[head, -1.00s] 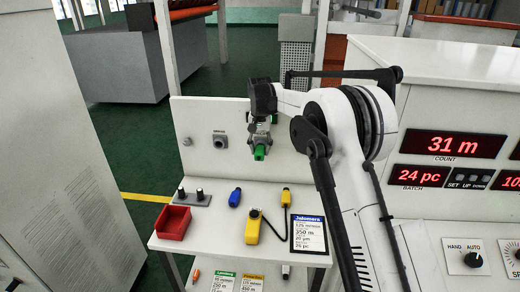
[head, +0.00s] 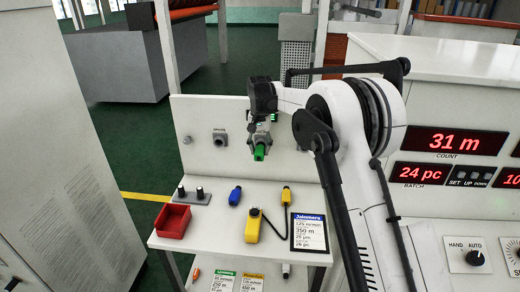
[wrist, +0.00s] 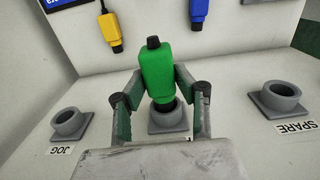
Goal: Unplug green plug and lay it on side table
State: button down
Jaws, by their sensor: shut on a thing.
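The green plug (wrist: 157,72) stands between the two fingers of my gripper (wrist: 160,88) in the wrist view. My gripper is shut on it. Its dark lower end meets the grey middle socket (wrist: 168,122) on the white panel; I cannot tell how deep it sits. In the head view the green plug (head: 259,152) shows just below my gripper (head: 262,138), in front of the panel. My gripper mostly hides the socket there. The white side table (head: 215,226) lies below the panel.
On the table are a red tray (head: 173,221), a blue plug (head: 235,196), a yellow plug (head: 286,196), a yellow pendant (head: 253,229) and a sign card (head: 309,232). A knob box (head: 191,196) stands at the left. The spare socket (head: 220,138) is empty.

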aim_at(259, 154)
jog(key=shift+s+b, duration=0.45)
jog(key=shift+s, duration=0.5)
jog(key=shift+s+a+b, duration=0.1)
jog(key=shift+s+b, duration=0.25)
jog(key=shift+s, duration=0.6)
